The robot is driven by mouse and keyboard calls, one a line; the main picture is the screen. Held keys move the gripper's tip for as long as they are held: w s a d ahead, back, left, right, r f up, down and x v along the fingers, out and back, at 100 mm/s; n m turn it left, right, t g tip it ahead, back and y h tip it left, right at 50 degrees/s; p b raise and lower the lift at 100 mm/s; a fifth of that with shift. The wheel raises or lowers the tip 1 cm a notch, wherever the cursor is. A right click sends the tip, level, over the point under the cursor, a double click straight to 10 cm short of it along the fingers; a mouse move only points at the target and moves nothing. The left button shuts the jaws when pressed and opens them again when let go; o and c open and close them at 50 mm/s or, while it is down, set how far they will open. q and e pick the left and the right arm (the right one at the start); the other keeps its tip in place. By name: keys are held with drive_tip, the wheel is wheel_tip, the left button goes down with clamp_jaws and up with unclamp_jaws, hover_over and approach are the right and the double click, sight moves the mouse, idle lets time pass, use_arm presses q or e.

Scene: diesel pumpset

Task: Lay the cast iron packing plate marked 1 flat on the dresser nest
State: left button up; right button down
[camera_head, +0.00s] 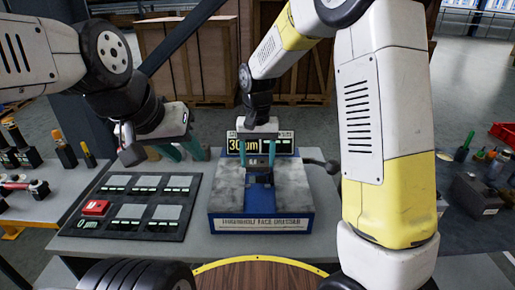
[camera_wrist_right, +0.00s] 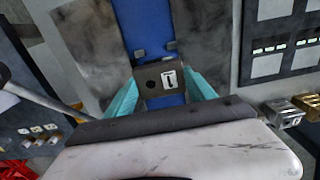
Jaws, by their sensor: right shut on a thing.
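The cast iron packing plate (camera_wrist_right: 151,74), a small dark grey block with a hole and a white label marked 1, is between the teal fingers of my right gripper (camera_wrist_right: 163,93), which is shut on it. In the head view my right gripper (camera_head: 258,161) is over the middle of the face dresser (camera_head: 226,200). The nest (camera_wrist_right: 149,27) shows as a blue channel between two grey blocks. The plate overlaps the channel in the wrist view; whether it touches the nest floor I cannot tell. My left gripper (camera_head: 183,151) is open and empty, left of the dresser.
A display reading 30 µm (camera_head: 243,146) stands behind the dresser, and a lever with a dark knob (camera_head: 333,167) juts out right. A dark panel (camera_head: 120,229) with grey pads and a red block (camera_head: 95,208) lies left. Tools lie on both side benches.

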drive_tip(key=shift+f, duration=1.65)
drive_tip(key=shift+f, duration=0.25)
drive_tip(key=shift+f, duration=0.15)
drive_tip(key=shift+c, duration=1.2)
unclamp_jaws()
drive_tip(key=shift+r, duration=3.95)
drive_tip(key=shift+r, duration=3)
